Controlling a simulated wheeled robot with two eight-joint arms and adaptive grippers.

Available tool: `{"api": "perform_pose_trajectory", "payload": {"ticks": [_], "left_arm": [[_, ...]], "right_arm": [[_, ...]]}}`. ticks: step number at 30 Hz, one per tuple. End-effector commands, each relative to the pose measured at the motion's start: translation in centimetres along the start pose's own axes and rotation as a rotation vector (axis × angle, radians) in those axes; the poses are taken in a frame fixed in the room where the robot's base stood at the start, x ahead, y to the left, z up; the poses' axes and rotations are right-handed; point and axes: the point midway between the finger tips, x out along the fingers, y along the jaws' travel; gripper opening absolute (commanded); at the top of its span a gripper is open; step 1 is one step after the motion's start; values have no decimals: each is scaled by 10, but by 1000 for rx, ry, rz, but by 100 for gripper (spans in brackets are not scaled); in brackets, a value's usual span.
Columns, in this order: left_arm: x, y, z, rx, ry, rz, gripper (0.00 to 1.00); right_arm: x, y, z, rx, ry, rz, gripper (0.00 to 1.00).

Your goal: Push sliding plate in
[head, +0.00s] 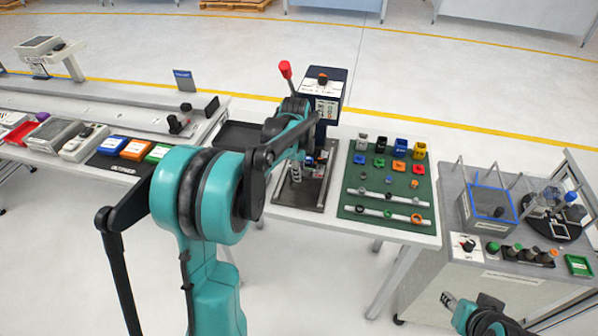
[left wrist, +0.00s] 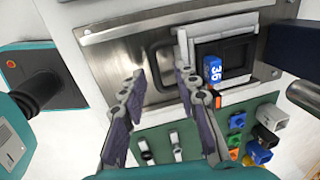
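The press station (head: 322,95) with a red-knobbed lever (head: 285,70) stands at the back of the middle table. Its metal base plate (left wrist: 110,55) fills the upper part of the left wrist view. On it sit a dark looped handle (left wrist: 153,62) and the sliding plate's black frame (left wrist: 240,50), with a blue piece marked 36 (left wrist: 212,68) at the frame. My left gripper (left wrist: 160,78) is open and empty, its fingers apart over the handle; contact cannot be told. In the head view my left arm partly hides the station and the gripper. Part of my right arm shows at the lower right.
A green mat (head: 385,185) with several small parts and rods lies right of the station. A black tray (head: 240,135) lies to its left. A grey side table (head: 450,225) with devices stands at the right. Another workbench (head: 60,100) is at the left.

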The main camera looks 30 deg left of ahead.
Motion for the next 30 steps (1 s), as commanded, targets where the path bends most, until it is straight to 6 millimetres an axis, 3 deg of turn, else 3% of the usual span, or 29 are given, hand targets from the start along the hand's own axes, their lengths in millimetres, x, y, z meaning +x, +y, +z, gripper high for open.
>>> {"api": "perform_pose_trajectory", "payload": {"ticks": [9,15,30], "left_arm": [[-68,0,0,0,0,0,31],[-97,-1,0,0,0,0,31],[-106,-1,0,0,0,0,31]], "right_arm": [[0,0,0,0,0,0,40],[0,0,0,0,0,0,40],[0,0,0,0,0,0,40]]}}
